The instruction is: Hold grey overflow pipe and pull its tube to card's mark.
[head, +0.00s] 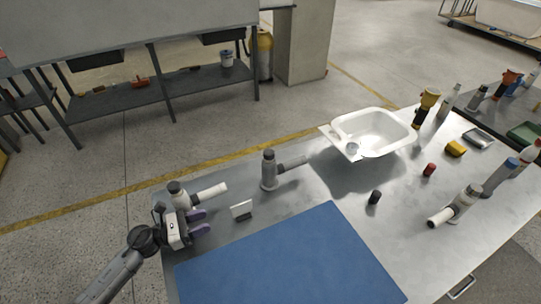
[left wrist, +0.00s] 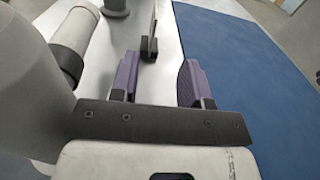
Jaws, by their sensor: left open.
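A grey overflow pipe (head: 268,172) stands upright on the metal table, with a paler grey tube (head: 293,163) sticking out to its right. A second, lighter upright pipe (head: 180,197) with a cream tube (head: 212,194) stands at the table's left end. A small white card (head: 241,209) stands in a dark holder. It shows edge-on in the left wrist view (left wrist: 150,42). My left gripper (head: 197,222), with purple fingers, is open and empty, near the lighter pipe and left of the card. Any mark on the card is too small to see. My right gripper is out of view.
A blue mat (head: 290,262) covers the front of the table. A white basin (head: 372,132) stands at the back. A third pipe (head: 465,203), a black cap (head: 375,197), a red cap (head: 429,169) and several bottles and tools are at right.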

